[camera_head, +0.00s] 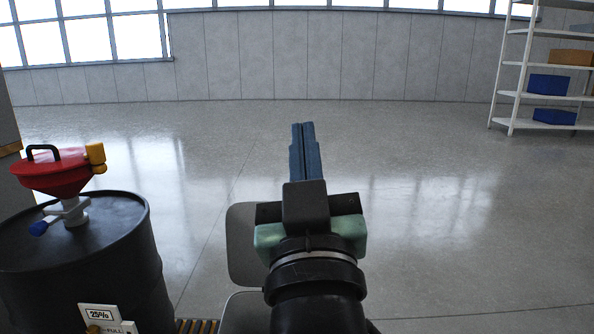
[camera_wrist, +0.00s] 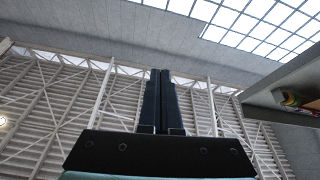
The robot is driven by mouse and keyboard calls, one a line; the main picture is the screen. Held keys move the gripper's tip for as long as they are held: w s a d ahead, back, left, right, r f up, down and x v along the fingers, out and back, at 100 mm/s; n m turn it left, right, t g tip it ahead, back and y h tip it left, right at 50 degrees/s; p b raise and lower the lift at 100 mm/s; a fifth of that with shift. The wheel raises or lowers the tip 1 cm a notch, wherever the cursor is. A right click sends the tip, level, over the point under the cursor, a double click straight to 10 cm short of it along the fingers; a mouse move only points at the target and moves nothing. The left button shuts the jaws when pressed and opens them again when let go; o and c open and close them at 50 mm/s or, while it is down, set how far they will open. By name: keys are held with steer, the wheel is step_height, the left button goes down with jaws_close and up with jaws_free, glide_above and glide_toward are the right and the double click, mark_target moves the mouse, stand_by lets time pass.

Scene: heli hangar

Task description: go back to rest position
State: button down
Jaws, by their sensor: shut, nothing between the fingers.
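My gripper (camera_head: 304,130) is in the middle of the head view, held out ahead of my body over open floor. Its two blue fingers are together with nothing between them. In the wrist view my gripper (camera_wrist: 160,75) also shows its fingers pressed together.
A black drum (camera_head: 75,262) stands close at the left, with a red funnel (camera_head: 62,172) on top. A white shelf rack (camera_head: 512,95) with blue bins (camera_head: 550,84) is at the far right. The grey floor (camera_head: 450,220) ahead and to the right is clear.

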steer(key=s+r+m+t+p, duration=0.1)
steer(key=s+r+t+p, duration=0.1)
steer(key=s+r, duration=0.55)
steer(key=s+r+m+t+p, duration=0.1)
steer(key=s+r+t+p, duration=0.3)
steer(key=r, duration=0.6)
step_height(320, 180, up, 36)
steer(key=g+p, duration=0.2)
steer(key=p, duration=3.3)
steer(key=shift+w+a+h, duration=0.3)
steer(key=shift+a+h, duration=0.1)
steer(key=shift+f, duration=0.1)
